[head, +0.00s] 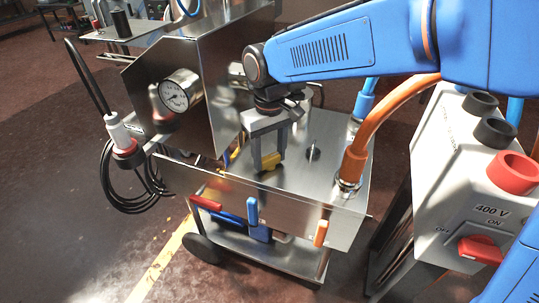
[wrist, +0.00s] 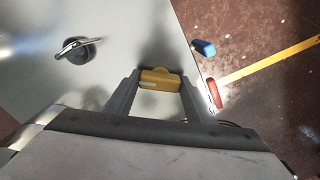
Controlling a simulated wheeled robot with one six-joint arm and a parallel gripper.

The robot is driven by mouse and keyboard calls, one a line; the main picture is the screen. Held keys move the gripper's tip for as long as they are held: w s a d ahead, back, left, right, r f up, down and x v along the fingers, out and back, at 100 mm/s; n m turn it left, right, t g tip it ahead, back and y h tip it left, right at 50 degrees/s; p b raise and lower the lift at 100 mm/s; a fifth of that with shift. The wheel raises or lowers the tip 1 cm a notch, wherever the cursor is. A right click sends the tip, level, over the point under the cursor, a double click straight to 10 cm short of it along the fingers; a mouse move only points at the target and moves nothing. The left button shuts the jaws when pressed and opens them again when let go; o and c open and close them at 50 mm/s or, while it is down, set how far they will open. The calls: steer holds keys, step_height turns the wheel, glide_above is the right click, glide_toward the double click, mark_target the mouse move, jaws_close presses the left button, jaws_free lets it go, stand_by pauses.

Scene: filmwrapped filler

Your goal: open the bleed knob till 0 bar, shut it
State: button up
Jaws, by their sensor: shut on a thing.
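My gripper (head: 265,152) reaches down onto the steel top of the wheeled cart (head: 272,200). It is shut on a small yellow knob (head: 269,161), which I take for the bleed knob; no label on it can be read. In the wrist view the yellow knob (wrist: 161,79) sits between the two fingertips, its long side running across from one to the other. The round pressure gauge (head: 181,90) with a white dial is on the steel housing at the left. Its dark needle is too small to read surely.
A black fitting with a metal pin (head: 313,152) stands right of my gripper. An orange hose (head: 362,140) enters the cart top at the right. A 400 V switch box (head: 462,180) stands at the right.

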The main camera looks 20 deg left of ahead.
mark_target(270, 157)
stand_by(0.3)
steer(key=o, duration=1)
steer(key=shift+o, duration=0.2)
steer(key=shift+r, duration=0.1)
step_height(270, 157, up, 17)
steer(key=shift+r, duration=0.1)
